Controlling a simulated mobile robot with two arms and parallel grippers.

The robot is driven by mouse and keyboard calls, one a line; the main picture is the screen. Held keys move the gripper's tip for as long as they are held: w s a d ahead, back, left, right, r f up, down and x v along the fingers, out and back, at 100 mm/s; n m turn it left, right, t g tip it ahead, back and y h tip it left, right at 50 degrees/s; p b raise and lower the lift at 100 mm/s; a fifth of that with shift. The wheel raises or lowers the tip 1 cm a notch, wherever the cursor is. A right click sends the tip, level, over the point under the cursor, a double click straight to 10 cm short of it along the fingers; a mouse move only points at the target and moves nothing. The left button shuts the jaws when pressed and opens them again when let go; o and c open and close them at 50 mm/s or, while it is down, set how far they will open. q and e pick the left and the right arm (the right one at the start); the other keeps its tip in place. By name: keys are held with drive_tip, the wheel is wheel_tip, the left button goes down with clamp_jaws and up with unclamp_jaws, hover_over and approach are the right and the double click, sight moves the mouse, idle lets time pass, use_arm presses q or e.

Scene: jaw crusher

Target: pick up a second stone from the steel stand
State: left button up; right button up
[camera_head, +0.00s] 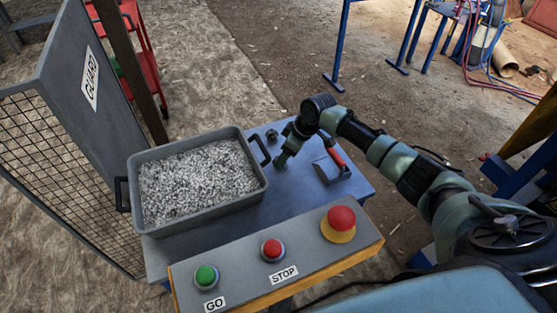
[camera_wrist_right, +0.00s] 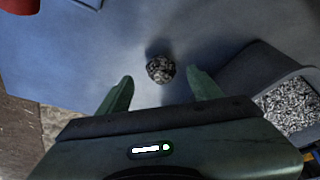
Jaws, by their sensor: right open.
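A small grey speckled stone (camera_wrist_right: 160,69) lies on the blue-grey top of the steel stand (camera_head: 230,232). In the head view the stone (camera_head: 272,134) shows near the stand's back edge, just beyond my right gripper (camera_head: 280,161). In the right wrist view my right gripper (camera_wrist_right: 160,78) has its two green fingers spread, with the stone between and slightly ahead of the tips. Its jaws are open and nothing is held. I cannot tell the exact height of the fingers above the top. My left gripper is out of view.
A grey bin of gravel (camera_head: 133,172) with black handles stands left of the gripper. The control panel (camera_head: 240,263) with GO and STOP buttons is in front. The guard panel (camera_head: 75,70) rises at left.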

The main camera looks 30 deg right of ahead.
drive_tip(key=x, duration=0.2)
drive_tip(key=shift+w+a+f, duration=0.1)
drive_tip(key=shift+a+f, duration=0.1)
drive_tip(key=shift+f, duration=0.15)
drive_tip(key=shift+w+f, duration=0.1)
drive_tip(key=shift+f, duration=0.25)
clamp_jaws()
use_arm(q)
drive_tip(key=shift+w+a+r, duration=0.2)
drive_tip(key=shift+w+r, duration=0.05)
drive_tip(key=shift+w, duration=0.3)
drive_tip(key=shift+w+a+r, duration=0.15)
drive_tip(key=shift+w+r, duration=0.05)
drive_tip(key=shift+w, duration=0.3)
